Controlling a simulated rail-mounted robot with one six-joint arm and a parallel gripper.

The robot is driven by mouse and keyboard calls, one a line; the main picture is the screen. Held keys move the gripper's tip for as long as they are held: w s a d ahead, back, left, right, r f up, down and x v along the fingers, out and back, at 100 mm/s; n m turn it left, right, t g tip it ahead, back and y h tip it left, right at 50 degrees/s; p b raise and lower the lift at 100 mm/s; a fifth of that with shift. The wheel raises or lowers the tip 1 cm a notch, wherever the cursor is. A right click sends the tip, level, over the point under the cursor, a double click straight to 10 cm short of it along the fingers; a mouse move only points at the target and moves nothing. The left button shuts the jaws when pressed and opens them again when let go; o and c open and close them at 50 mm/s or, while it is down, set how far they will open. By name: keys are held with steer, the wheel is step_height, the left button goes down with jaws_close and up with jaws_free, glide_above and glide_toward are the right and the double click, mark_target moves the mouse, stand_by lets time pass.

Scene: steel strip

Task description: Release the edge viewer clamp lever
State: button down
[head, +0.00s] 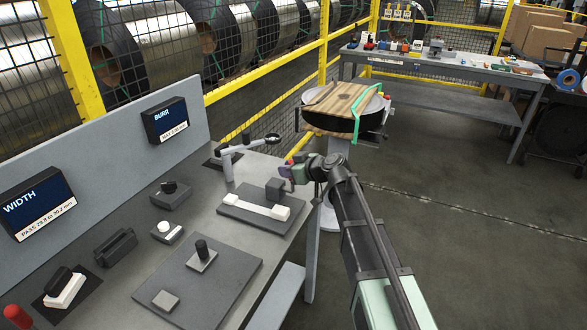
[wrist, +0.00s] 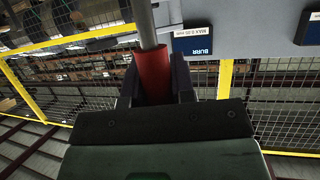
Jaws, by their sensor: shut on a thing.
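The lever shows in the wrist view as a red grip (wrist: 153,80) on a grey rod (wrist: 146,22) that runs out of the top of the picture. My gripper (wrist: 156,88) has its two dark fingers closed on either side of the red grip. In the head view my gripper (head: 291,171) is at the right edge of the bench, and only a small bit of red (head: 290,161) shows at its fingers. The lever's pivot is hidden.
A stand with a round lens (head: 272,139) rises behind the fixture. Two displays, marked WIDTH (head: 37,203) and BURR (head: 165,120), stand along the bench's back panel. A round table with a wooden top (head: 345,100) is beyond my gripper. The floor at right is clear.

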steer(key=c, duration=1)
jaws_free()
steer(key=shift+o, duration=0.2)
steer(key=p+v, duration=0.4)
steer(key=v, duration=0.6)
steer(key=shift+s+d+r, duration=0.2)
steer(key=shift+s+d, duration=0.05)
steer(key=s+d+f+m+g+h, duration=0.2)
steer(key=s+f+m+g+h, duration=0.1)
steer(key=s, duration=0.4)
steer(key=s+d+f+m+g+h, duration=0.2)
steer(key=s+f+m+g+h, duration=0.1)
steer(key=s, duration=0.5)
steer(key=s+d+f+m+g+h, duration=0.2)
steer(key=s+f+m+h, duration=0.2)
steer(key=s, duration=0.4)
steer(key=shift+d+f+g, duration=0.25)
steer(key=shift+f+g, duration=0.1)
steer(key=shift+g, duration=0.05)
